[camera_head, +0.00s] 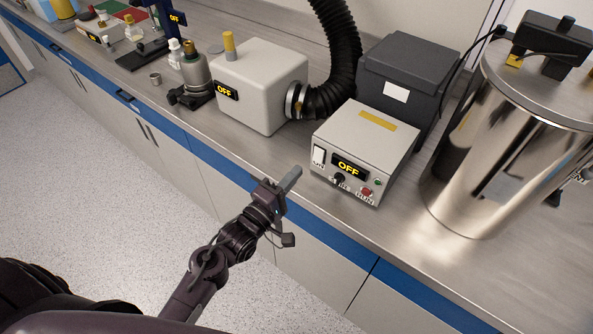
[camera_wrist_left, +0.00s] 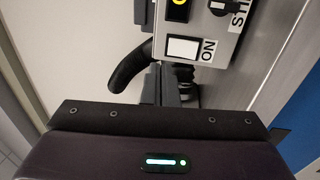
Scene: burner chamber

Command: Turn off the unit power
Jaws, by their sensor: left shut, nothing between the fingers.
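The control unit (camera_head: 366,147) is a light grey box on the bench, with a display reading OFF (camera_head: 349,167) on its front. A white rocker switch (camera_head: 319,155) sits at the left of that front. In the left wrist view the switch (camera_wrist_left: 183,49) shows beside the word ON, with part of the display (camera_wrist_left: 179,10). A dark knob (camera_head: 338,178) and a red button (camera_head: 366,192) are lower on the front. My left gripper (camera_head: 293,176) is shut and empty, just in front of and left of the unit, apart from it. My right gripper is not in view.
A grey box (camera_head: 262,84) with an OFF label and black hose (camera_head: 338,45) stands left of the unit. A dark box (camera_head: 408,75) stands behind it. A shiny metal cylinder (camera_head: 490,150) stands right. The blue bench edge (camera_head: 325,231) runs below the unit.

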